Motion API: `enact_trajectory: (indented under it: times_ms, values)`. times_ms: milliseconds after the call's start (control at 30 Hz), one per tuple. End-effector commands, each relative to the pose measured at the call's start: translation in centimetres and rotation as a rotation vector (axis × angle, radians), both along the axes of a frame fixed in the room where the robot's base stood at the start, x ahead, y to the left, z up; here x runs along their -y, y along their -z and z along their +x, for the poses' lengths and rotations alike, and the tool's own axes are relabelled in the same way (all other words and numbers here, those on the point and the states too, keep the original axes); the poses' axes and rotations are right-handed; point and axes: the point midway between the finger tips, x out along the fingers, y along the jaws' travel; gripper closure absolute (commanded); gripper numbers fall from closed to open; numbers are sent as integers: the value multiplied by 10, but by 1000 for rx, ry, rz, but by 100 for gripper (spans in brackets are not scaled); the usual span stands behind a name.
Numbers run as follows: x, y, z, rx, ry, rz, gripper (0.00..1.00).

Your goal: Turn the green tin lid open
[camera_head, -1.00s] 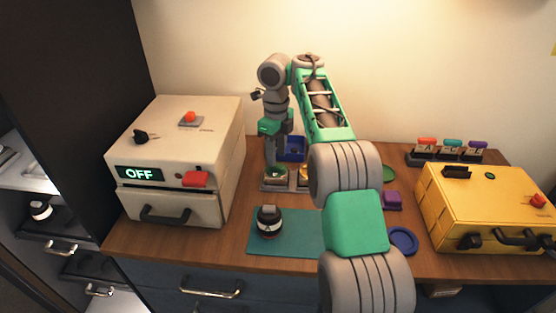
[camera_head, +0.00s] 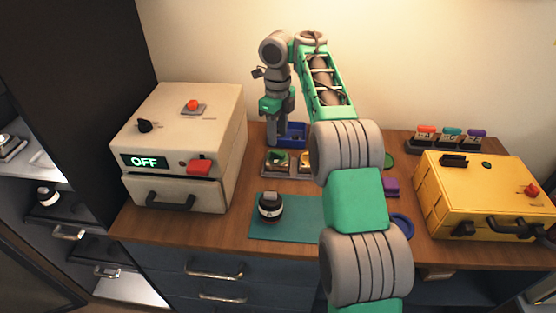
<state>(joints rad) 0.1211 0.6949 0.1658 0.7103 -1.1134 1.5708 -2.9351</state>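The green tin (camera_head: 277,158) stands at the left of a small grey tray (camera_head: 275,172) on the table, with a yellow tin (camera_head: 304,158) to its right. Its green top shows, but it is too small to tell how the lid is turned. My gripper (camera_head: 278,143) points down just above or behind the green tin. I cannot tell if it touches the tin, and its fingers are too small to tell open from shut. My arm hides the area right of the yellow tin.
A black lens (camera_head: 270,208) stands on a teal mat (camera_head: 283,230). A white box reading OFF (camera_head: 190,125) is at left, a yellow case (camera_head: 480,190) at right. A blue bin (camera_head: 294,132) is behind; a purple block (camera_head: 391,187) and blue ring (camera_head: 404,222) lie beside my arm.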

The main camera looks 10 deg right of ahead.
Motion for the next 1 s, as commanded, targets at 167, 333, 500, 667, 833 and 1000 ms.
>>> enact_trajectory:
  times_ms: [167, 333, 500, 667, 833, 1000]
  values:
    - [0, 0, 0, 0, 0, 0, 60]
    - [0, -15, 0, 1, 0, 0, 60]
    - [0, -35, 0, 1, 0, -1, 60]
    - [0, -52, 0, 0, 0, 0, 60]
    - [0, -63, 0, -1, 1, 1, 60]
    - [0, -60, 0, 0, 0, 0, 60]
